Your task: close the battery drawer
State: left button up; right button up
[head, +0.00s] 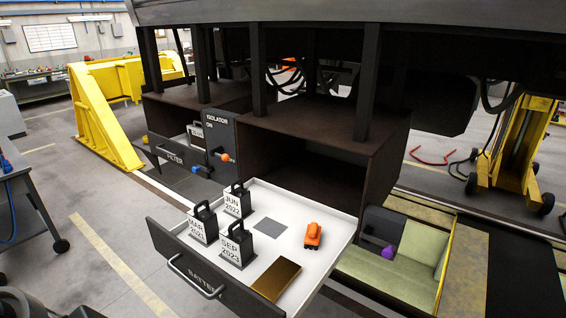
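The battery drawer (172,249) is pulled far out of the brown cabinet under the railcar, toward the lower left. Its dark front carries a "BATTERY" label and a metal bar handle (194,278). On its white floor stand three handled blocks, marked JUN (236,203), MAR (203,226) and SEP (238,249). An orange object (313,236), a gold-brown box (276,279) and a grey square (269,228) are also in the drawer. The cabinet opening (300,170) behind it looks empty and dark. Neither of my grippers is in view.
A filter drawer (167,151) stands open at the left, beside an isolator panel (222,140) with an orange knob. A green-lined bin (385,275) with a purple object (388,252) sits right of the drawer. Floor at the left is mostly clear.

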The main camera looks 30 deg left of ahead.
aim_at(282, 278)
jog(key=i+u, duration=0.2)
jog(key=u, duration=0.25)
jog(key=i+l+u, duration=0.1)
jog(key=u, duration=0.35)
jog(key=i+l+u, duration=0.2)
jog(key=u, duration=0.3)
jog(key=i+l+u, duration=0.2)
jog(key=u, duration=0.25)
jog(key=i+l+u, duration=0.1)
jog(key=l+u, duration=0.15)
jog(key=u, duration=0.2)
